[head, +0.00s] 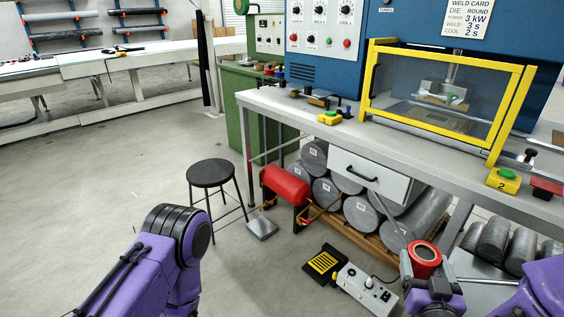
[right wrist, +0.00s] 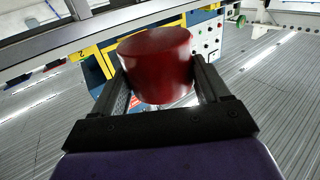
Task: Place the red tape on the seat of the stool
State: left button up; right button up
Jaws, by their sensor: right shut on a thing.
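The red tape (head: 425,254) is a red roll with a dark core, at the lower right of the head view. My right gripper (head: 424,272) is shut on it and holds it in the air in front of the bench. In the right wrist view the red tape (right wrist: 156,64) sits between the two fingers of the gripper (right wrist: 160,85). The stool (head: 211,173) has a round black seat and thin dark legs. It stands upright on the floor left of the bench, its seat bare, well to the left of my right gripper. My left gripper is out of view; only my purple left arm shows.
The welder bench (head: 390,149) with a yellow-framed guard (head: 447,97) runs along the right. Under it are a drawer (head: 369,176), several grey rolls and a red cylinder (head: 286,185) near the stool. A white power box (head: 367,289) lies on the floor. The floor left of the stool is clear.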

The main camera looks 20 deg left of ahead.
aim_at(216, 170)
jog(key=u, duration=1.15)
jog(key=i, duration=1.05)
jog(key=u, duration=0.85)
jog(key=i, duration=1.65)
jog(key=z, duration=1.05)
jog(key=i, duration=1.05)
jog(key=z, duration=0.85)
